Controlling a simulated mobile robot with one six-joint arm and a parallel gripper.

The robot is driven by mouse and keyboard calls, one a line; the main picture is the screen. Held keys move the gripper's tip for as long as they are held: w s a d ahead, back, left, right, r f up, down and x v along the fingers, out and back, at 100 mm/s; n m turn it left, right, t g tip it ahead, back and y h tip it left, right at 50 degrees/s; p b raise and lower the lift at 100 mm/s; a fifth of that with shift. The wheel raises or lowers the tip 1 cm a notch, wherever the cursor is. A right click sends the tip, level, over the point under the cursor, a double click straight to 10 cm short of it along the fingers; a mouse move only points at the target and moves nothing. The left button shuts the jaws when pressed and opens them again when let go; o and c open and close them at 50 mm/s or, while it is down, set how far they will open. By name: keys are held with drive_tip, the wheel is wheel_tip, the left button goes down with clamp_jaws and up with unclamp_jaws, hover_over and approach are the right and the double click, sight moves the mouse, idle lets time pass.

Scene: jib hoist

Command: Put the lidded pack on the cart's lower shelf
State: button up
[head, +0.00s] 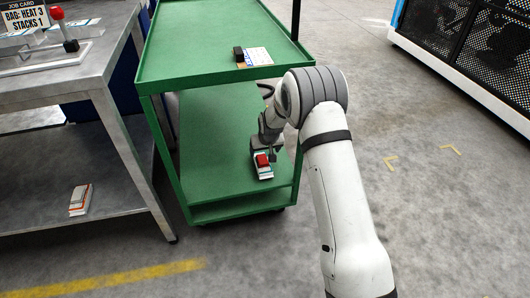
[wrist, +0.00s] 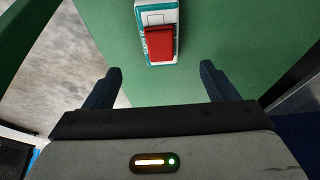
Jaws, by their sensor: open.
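The lidded pack (head: 264,173), white and teal with a red lid, lies on the green lower shelf (head: 215,145) of the cart, near its right front corner. The pack also shows at the top of the wrist view (wrist: 157,18), its red lid towards me. My gripper (wrist: 161,70) is open and empty. The pack is ahead of the fingertips, roughly centred between them and apart from them. In the head view my gripper (head: 264,152) is low over the shelf, partly hidden by my arm.
The cart's upper shelf (head: 200,40) carries a small black block (head: 238,54) and a printed card (head: 257,57). A metal bench (head: 75,75) stands at left, with a small stack (head: 80,200) on its lower shelf. A black mesh panel (head: 480,50) is at right. Floor in front is clear.

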drive_tip(key=s+d+r+m+g, duration=0.1)
drive_tip(key=s+d+r, duration=0.4)
drive_tip(key=s+r, duration=0.3)
drive_tip(key=s+d+r, duration=0.5)
drive_tip(key=s+r, duration=0.2)
drive_tip(key=r, duration=0.3)
drive_tip(key=s+d+r, duration=0.2)
drive_tip(key=s, duration=0.6)
drive_tip(key=s+d+r+m+g, duration=0.1)
drive_tip(key=s+d+r, duration=0.1)
drive_tip(key=s, duration=0.7)
drive_tip(key=s+d+r+m+g+h, duration=0.1)
drive_tip(key=s+d+r, duration=0.1)
drive_tip(key=s, duration=0.6)
drive_tip(key=shift+s+d, duration=0.3)
drive_tip(key=shift+d, duration=0.6)
